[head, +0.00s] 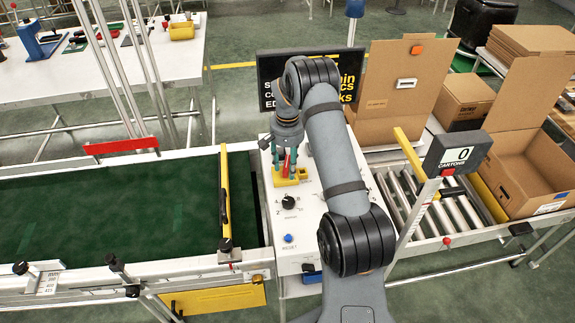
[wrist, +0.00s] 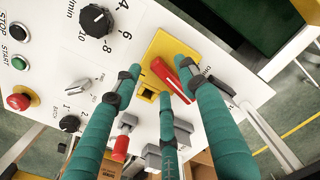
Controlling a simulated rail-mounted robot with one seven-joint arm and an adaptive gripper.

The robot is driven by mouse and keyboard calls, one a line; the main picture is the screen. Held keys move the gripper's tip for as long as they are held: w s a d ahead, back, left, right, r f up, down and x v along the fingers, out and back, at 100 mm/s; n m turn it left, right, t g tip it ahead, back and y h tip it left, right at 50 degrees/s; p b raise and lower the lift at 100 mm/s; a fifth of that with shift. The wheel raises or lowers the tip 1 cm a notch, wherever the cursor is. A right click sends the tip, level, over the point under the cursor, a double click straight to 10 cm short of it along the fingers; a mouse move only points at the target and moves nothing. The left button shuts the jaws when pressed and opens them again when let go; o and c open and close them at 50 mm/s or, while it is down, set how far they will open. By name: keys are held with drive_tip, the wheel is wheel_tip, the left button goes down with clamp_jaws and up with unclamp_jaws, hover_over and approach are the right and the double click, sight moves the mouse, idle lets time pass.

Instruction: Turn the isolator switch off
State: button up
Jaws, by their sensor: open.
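The isolator switch is a red handle (wrist: 161,73) on a yellow plate (wrist: 160,50) on the white control panel. In the head view the yellow plate (head: 303,174) shows under my gripper (head: 286,168), at the panel's far end. My gripper (wrist: 163,82) has teal fingers, open and pointing down at the panel. In the wrist view they stand around the red handle, with one tip on each side and a third finger nearer the camera. The fingers hide part of the handle and plate. I cannot tell whether a finger touches the handle.
The panel also holds a black dial (wrist: 97,20), a green start button (wrist: 20,63), a red stop knob (wrist: 19,98) and a red-tipped lever (wrist: 120,148). In the head view a green conveyor (head: 110,215) lies left and a roller conveyor (head: 415,195) right.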

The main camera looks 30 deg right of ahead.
drive_tip(key=shift+f, duration=0.55)
drive_tip(key=c, duration=0.4)
clamp_jaws()
